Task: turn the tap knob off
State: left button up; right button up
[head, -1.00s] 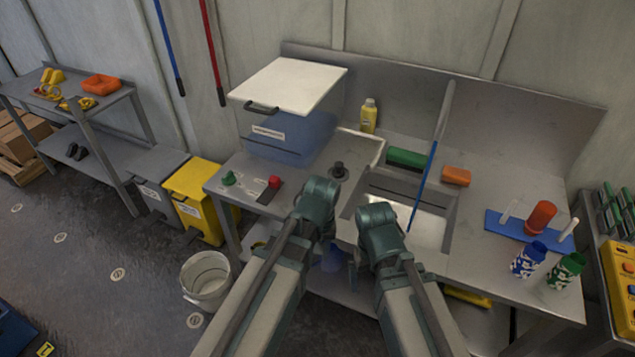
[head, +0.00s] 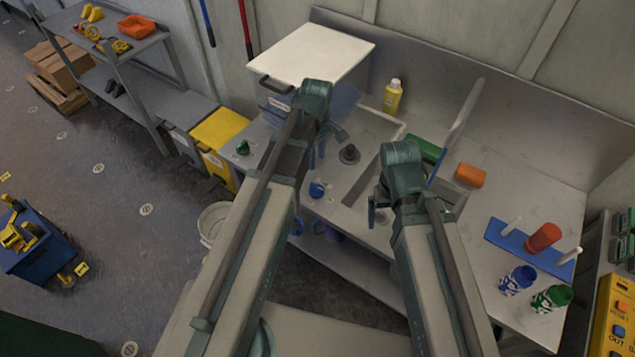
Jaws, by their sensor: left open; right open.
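A dark grey round knob (head: 349,154) stands on the counter just left of the sink basin (head: 362,188); it looks like the tap knob, but I cannot tell its setting. My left gripper (head: 329,144) is open and empty, above the counter to the left of this knob, apart from it as far as I can see. My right gripper (head: 379,208) is open and empty over the sink's front, to the right of and nearer than the knob. It hides part of the basin. A blue knob-like piece (head: 317,189) shows at the counter's front, between the arms.
A white-lidded box (head: 315,52) stands behind my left gripper. A green knob (head: 243,147) is left of my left arm.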

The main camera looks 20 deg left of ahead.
aim_at(317, 187)
pick_arm(q)
notch_tip(317, 187, down, 14)
jog(key=b, duration=1.3)
jog(key=shift+r, duration=0.25)
pick_arm(e)
notch_tip(317, 187, down, 13)
jog(key=shift+f, duration=0.2)
pick_arm(q)
grip_shut()
